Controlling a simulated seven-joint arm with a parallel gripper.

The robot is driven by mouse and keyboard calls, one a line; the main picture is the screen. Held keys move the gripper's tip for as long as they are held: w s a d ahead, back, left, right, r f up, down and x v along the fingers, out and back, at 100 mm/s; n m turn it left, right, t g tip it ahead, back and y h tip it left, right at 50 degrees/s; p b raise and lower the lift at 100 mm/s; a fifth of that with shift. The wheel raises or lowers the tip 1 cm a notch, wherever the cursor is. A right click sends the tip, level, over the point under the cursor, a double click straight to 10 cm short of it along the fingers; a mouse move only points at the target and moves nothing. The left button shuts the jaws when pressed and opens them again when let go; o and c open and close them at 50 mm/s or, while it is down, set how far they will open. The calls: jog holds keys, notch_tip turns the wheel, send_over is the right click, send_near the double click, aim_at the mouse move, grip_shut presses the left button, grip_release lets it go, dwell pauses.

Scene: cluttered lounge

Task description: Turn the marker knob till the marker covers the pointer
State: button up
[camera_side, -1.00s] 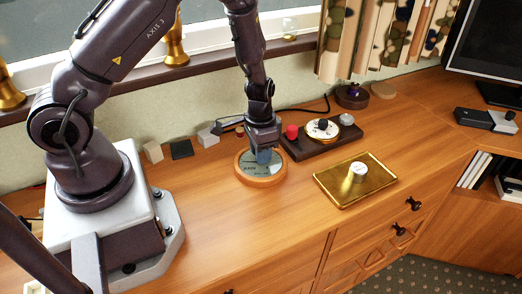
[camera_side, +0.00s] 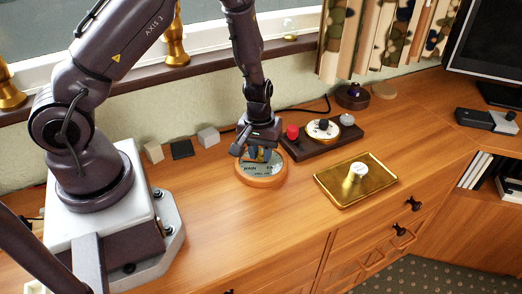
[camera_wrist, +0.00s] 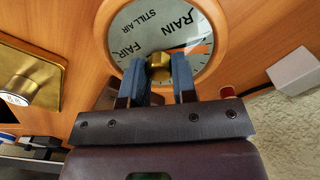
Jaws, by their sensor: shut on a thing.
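The round barometer (camera_side: 262,183) lies face up on the wooden top, with a wooden rim and a pale dial marked RAIN, STILL AIR and FAIR. In the wrist view its rim (camera_wrist: 226,28) surrounds the dial. The brass marker knob (camera_wrist: 158,67) stands at the dial's middle, between the blue-grey fingers of my gripper (camera_wrist: 160,78), which is shut on it. In the side view my gripper (camera_side: 261,156) is low over the dial and hides the knob in part.
A dark base with a red button (camera_side: 292,132) and a small round dial (camera_side: 323,129) stands close behind on the right. Small blocks (camera_side: 181,149) line the wall. The front top is clear.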

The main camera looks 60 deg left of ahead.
aim_at(259, 153)
jog(key=shift+n, duration=1.2)
jog(key=o, duration=0.9)
jog(key=shift+o, duration=0.2)
jog(key=shift+r, duration=0.1)
notch_tip(259, 153, up, 13)
jog(key=shift+s+a, duration=0.15)
jog(key=shift+s, duration=0.05)
